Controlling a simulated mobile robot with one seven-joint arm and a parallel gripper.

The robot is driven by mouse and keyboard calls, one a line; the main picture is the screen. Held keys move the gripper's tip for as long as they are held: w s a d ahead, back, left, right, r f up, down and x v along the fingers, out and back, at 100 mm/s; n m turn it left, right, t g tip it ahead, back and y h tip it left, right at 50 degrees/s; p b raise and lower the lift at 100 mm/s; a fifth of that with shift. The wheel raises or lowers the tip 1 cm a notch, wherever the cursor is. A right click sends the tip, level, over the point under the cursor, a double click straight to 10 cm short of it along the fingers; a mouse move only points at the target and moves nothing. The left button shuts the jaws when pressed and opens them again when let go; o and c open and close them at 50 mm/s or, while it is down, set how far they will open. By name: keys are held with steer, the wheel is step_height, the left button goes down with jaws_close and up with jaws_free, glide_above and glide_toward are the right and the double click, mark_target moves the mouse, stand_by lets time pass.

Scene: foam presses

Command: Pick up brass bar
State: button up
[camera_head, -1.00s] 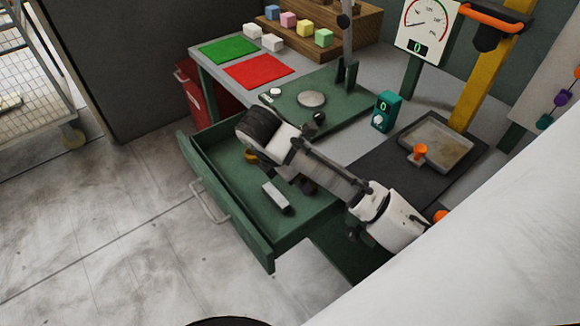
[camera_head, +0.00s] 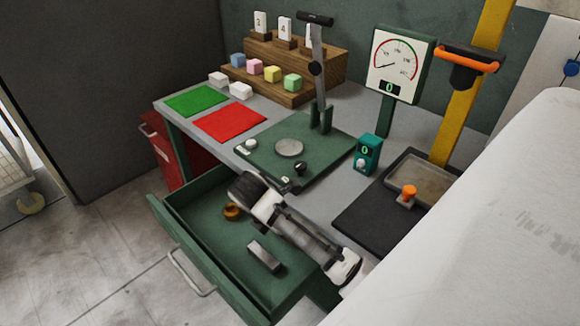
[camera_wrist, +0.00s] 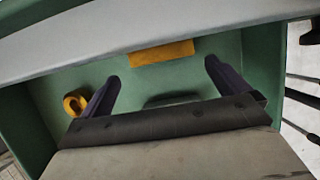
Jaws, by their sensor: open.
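The brass bar (camera_wrist: 162,52) lies in the open green drawer, near the drawer wall below the table edge in the wrist view. In the head view I cannot see it; my arm covers part of the drawer. My gripper (camera_wrist: 162,70) is open and empty, its two dark fingers wide apart. The bar shows between and just beyond the fingertips, apart from them. In the head view the fingers are hidden behind my arm.
The drawer (camera_head: 205,255) also holds a brass ring (camera_head: 232,212) and a grey bar (camera_head: 264,256). The ring is beside the left finger in the wrist view (camera_wrist: 75,103). Above stands the workbench with a green press (camera_head: 325,150), a teal counter box (camera_head: 368,155) and a black scale mat (camera_head: 365,218).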

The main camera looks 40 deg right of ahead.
steer(key=shift+d+p+x, duration=0.15)
steer(key=shift+p+x, duration=0.3)
steer(key=shift+x, duration=1)
steer(key=shift+d+p+x, duration=0.2)
steer(key=shift+p+x, duration=0.25)
steer(key=shift+x, duration=0.95)
steer(key=shift+r, duration=0.15)
steer(key=c, duration=1.2)
